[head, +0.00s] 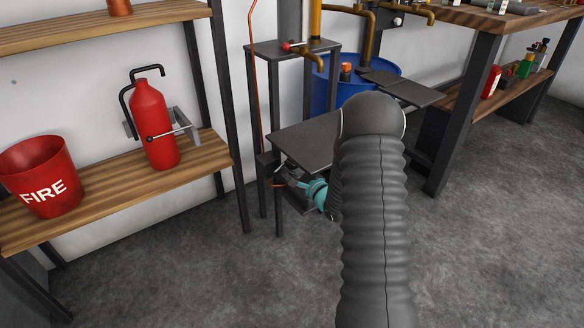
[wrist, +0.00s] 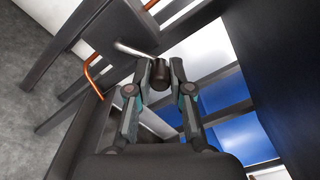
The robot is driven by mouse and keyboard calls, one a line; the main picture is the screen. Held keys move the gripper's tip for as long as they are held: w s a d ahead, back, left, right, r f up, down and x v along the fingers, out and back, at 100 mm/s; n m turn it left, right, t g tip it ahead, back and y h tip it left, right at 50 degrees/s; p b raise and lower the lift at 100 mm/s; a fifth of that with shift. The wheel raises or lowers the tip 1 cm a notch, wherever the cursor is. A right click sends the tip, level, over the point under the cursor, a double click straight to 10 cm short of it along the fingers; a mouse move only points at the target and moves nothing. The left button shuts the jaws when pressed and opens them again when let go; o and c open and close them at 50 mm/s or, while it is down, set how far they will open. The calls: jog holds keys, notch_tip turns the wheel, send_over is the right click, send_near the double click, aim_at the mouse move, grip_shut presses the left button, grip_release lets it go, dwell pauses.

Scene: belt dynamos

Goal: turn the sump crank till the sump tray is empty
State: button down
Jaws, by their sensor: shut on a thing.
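My gripper (wrist: 160,78) is shut on the dark round knob of the sump crank (wrist: 160,73). A pale metal bar (wrist: 132,49) runs up and left from the knob. In the head view my gripper (head: 285,179) is low at the left side of the dark metal stand, beside a leg. My arm hides much of the stand's lower right part. A flat dark grey plate (head: 305,143) lies at mid height on the stand. I cannot tell whether this is the sump tray, and no liquid level shows.
A blue drum (head: 345,88) stands behind the stand, with brass taps above. Stand legs and an orange pipe (wrist: 92,75) are close around my gripper. At left, a wooden shelf (head: 205,160) holds a red fire bucket (head: 40,175) and extinguisher (head: 153,120). Floor in front is clear.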

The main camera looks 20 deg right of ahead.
jog(key=c, duration=1.1)
grip_release()
jog(key=shift+o, duration=0.2)
jog(key=v, duration=1.2)
